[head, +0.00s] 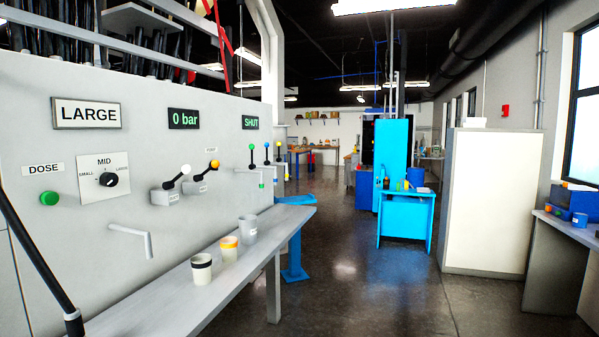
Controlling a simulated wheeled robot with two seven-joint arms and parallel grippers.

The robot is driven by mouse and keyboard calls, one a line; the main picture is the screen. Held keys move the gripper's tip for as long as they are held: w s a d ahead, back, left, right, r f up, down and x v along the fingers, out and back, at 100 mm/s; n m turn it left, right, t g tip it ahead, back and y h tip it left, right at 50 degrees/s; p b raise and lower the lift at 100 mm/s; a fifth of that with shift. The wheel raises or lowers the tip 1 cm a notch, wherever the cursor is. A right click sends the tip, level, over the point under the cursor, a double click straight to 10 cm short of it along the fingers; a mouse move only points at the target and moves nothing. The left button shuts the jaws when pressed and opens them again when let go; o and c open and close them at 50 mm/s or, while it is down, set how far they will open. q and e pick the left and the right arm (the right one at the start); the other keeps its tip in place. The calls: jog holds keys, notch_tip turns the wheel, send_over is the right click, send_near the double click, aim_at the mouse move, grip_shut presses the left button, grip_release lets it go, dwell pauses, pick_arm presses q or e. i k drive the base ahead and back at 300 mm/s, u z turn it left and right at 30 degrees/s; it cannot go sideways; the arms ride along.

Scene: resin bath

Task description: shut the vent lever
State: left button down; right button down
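The grey panel (140,225) on the left carries two short levers on grey boxes. One has a white knob (185,170) and the other an orange-yellow knob (214,164); both tilt up to the right on black stems. A small label, seemingly "PUMP" (211,150), sits above the orange-yellow one. The labels on the boxes are too small to read, so I cannot tell which is the vent lever. Farther along, levers with green (251,147), blue (266,146) and yellow (278,145) knobs stand upright. Neither gripper is in view.
The displays read "0 bar" (184,119) and "SHUT" (251,122). A grey shelf (165,300) below holds several cups, including a black-banded one (201,269). A black rod (40,265) crosses the lower left. The floor (370,290) to the right is clear.

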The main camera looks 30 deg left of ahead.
aim_at(215, 163)
jog(key=z, duration=0.35)
jog(key=i, duration=1.65)
jog(key=u, duration=1.1)
jog(key=i, duration=0.55)
jog(key=u, duration=0.65)
